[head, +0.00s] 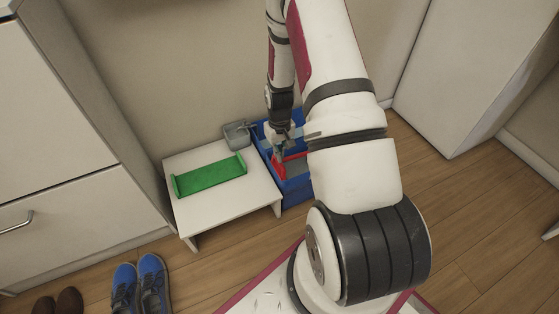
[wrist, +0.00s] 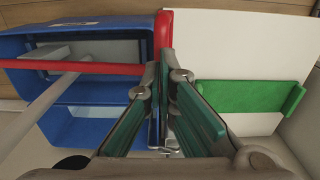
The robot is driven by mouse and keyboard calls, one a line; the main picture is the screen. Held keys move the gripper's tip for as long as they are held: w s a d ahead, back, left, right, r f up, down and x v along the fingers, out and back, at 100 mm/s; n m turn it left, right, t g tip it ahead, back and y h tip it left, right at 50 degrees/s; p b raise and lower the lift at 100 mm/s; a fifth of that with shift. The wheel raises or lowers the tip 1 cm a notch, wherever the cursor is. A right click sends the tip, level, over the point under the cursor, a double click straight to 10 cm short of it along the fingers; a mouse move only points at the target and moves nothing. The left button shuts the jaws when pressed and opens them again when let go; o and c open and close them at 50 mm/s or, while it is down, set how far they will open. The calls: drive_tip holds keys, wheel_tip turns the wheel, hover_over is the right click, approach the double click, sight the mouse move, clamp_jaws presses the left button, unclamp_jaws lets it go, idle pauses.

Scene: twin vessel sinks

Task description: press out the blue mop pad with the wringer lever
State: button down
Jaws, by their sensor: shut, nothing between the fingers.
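The blue bucket (head: 296,190) stands on the floor right of a white stool; it fills the left of the wrist view (wrist: 30,85). The red wringer lever (head: 277,167) lies along the bucket's stool-side edge. In the wrist view its red bar (wrist: 85,67) crosses the bucket and meets an upright red part (wrist: 163,32). My gripper (head: 279,155) points down over the lever. Its fingers (wrist: 165,60) are closed with nothing between them, close to the red corner; I cannot tell whether they touch it. I cannot make out the blue mop pad separately from the blue bucket.
The white stool (head: 225,207) bears a green tray (head: 209,177). A small grey container (head: 236,135) is behind it by the wall. A pale pole (wrist: 52,93) crosses the bucket in the wrist view. Blue shoes (head: 140,287) stand on the floor; open floor lies to the right.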

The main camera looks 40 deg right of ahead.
drive_tip(key=shift+w+a+f+b, duration=0.1)
drive_tip(key=shift+a+f+b, duration=0.1)
drive_tip(key=shift+f+b, duration=0.65)
drive_tip(key=shift+w+a+f+b, duration=0.15)
drive_tip(key=shift+f+b, duration=0.4)
drive_tip(key=shift+f, duration=0.55)
drive_tip(key=shift+s+a+f+b, duration=0.1)
drive_tip(key=shift+a+f+b, duration=0.15)
drive_tip(key=shift+f+b, duration=0.6)
drive_tip(key=shift+f+b, duration=0.5)
drive_tip(key=shift+f, duration=0.45)
idle(4.2)
